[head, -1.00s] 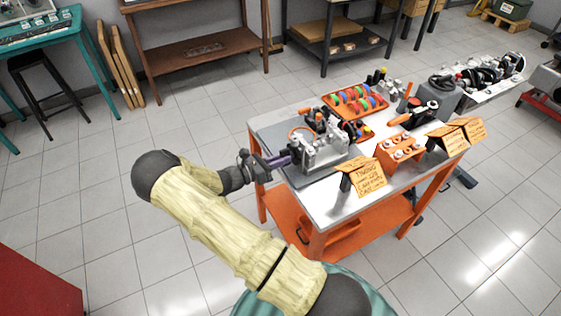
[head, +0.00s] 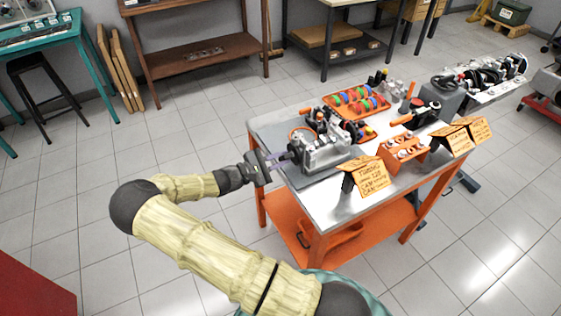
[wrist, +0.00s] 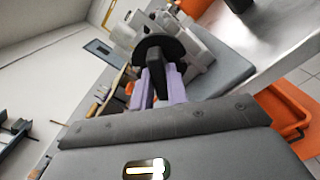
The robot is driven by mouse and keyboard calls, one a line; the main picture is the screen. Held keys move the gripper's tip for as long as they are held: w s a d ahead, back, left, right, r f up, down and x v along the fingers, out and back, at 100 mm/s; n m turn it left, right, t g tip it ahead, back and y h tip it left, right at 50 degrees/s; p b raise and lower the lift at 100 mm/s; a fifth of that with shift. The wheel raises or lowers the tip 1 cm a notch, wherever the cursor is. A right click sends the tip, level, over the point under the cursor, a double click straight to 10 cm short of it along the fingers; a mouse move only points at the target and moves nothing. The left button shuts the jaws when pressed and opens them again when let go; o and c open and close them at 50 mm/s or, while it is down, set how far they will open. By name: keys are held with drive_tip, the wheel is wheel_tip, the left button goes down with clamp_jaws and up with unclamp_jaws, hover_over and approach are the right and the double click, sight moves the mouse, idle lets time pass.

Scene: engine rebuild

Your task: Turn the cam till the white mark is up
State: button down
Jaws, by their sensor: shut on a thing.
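The grey metal engine block (head: 325,156) sits on a dark mat at the left end of the workbench. In the wrist view a black disc (wrist: 150,48) with a black bar-like grip stands in front of the block (wrist: 196,60); I take this as the turning end of the cam. My gripper (head: 278,160) reaches it from the left. In the wrist view its purple fingers (wrist: 160,82) are shut on the black grip (wrist: 160,75), one on each side. I cannot make out the white mark in either view.
The steel-topped orange workbench (head: 335,212) also carries an orange tray of coloured rings (head: 357,101), an orange block (head: 403,152) and cardboard signs (head: 370,177). A crankshaft (head: 492,72) lies behind to the right. The tiled floor left of the bench is clear.

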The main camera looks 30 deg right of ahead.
drive_tip(key=m+b, duration=0.1)
drive_tip(key=m, duration=0.1)
drive_tip(key=m+b, duration=0.1)
drive_tip(key=m, duration=0.2)
drive_tip(key=shift+a+f+m, duration=0.1)
drive_tip(key=shift+f+m, duration=0.1)
drive_tip(key=shift+m, duration=0.1)
drive_tip(key=m+b, duration=0.2)
drive_tip(key=m, duration=0.2)
drive_tip(key=shift+r+m, duration=0.15)
drive_tip(key=shift+m, duration=0.15)
drive_tip(key=c, duration=1.4)
unclamp_jaws()
drive_tip(key=a, duration=0.5)
drive_tip(key=a+b, duration=0.1)
drive_tip(key=a, duration=0.5)
drive_tip(key=a+b, duration=0.1)
drive_tip(key=a, duration=0.5)
drive_tip(key=shift+s+a, duration=0.2)
drive_tip(key=shift+s, duration=0.1)
